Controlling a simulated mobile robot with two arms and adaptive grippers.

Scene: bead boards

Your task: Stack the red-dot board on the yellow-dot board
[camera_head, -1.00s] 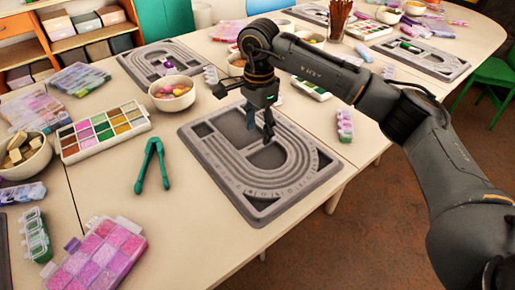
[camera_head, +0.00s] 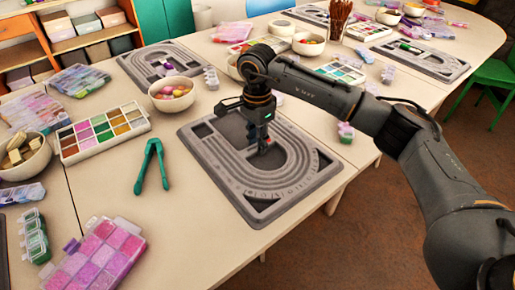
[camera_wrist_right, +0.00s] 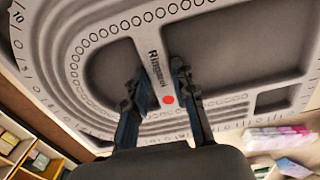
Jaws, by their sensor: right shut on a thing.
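The red-dot board (camera_head: 238,185) is a grey bead board with curved channels, lying on the near table. It also fills much of the right wrist view (camera_wrist_right: 75,75), where its red dot (camera_wrist_right: 168,99) sits on the middle rib. My right gripper (camera_head: 262,147) is down at the board's middle. In the right wrist view its two fingers (camera_wrist_right: 160,70) are on either side of the lettered rib, shut on it. The board looks flat on the table. No yellow dot can be made out on the other boards. My left gripper is out of view.
One grey board (camera_head: 148,60) lies at the back left and another (camera_head: 443,70) at the back right. A bowl of beads (camera_head: 172,94), a paint-like bead tray (camera_head: 105,133) and green pliers (camera_head: 151,168) stand left of the near board. Bare table lies in front.

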